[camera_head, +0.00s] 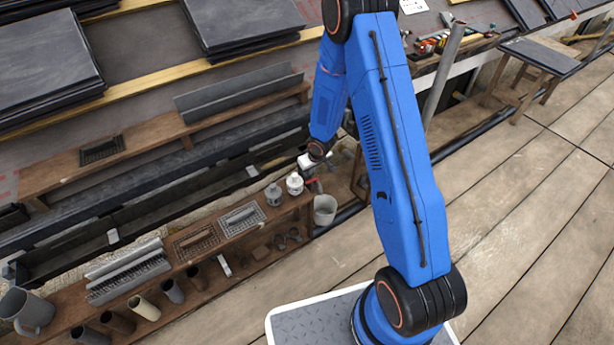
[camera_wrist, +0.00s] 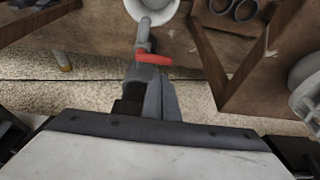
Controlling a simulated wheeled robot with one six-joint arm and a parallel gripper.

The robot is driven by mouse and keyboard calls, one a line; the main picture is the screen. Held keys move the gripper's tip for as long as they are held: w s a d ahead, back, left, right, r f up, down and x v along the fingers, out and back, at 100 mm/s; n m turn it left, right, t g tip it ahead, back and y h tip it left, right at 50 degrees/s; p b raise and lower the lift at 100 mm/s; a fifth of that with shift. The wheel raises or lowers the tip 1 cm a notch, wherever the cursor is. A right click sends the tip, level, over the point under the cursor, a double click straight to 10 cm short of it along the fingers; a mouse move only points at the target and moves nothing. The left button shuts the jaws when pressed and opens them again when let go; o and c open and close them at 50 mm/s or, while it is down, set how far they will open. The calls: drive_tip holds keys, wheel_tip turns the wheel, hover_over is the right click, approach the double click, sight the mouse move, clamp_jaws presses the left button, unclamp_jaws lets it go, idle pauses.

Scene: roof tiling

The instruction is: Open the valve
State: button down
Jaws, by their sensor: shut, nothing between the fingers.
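The valve is a grey tap with a red lever handle (camera_wrist: 154,59) near the top middle of the wrist view. The lever lies crosswise, pointing right from the tap's spout (camera_wrist: 143,38). In the head view the red lever (camera_head: 311,181) is a small spot beside the wooden shelf's right end. My gripper (camera_wrist: 153,85) is shut and empty, its fingers right at the valve. Whether they touch the lever I cannot tell.
The plank floor (camera_head: 500,210) at right is clear.

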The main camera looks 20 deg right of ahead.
sight(312, 181)
drive_tip(key=shift+x, duration=1.8)
drive_tip(key=shift+s, duration=0.1)
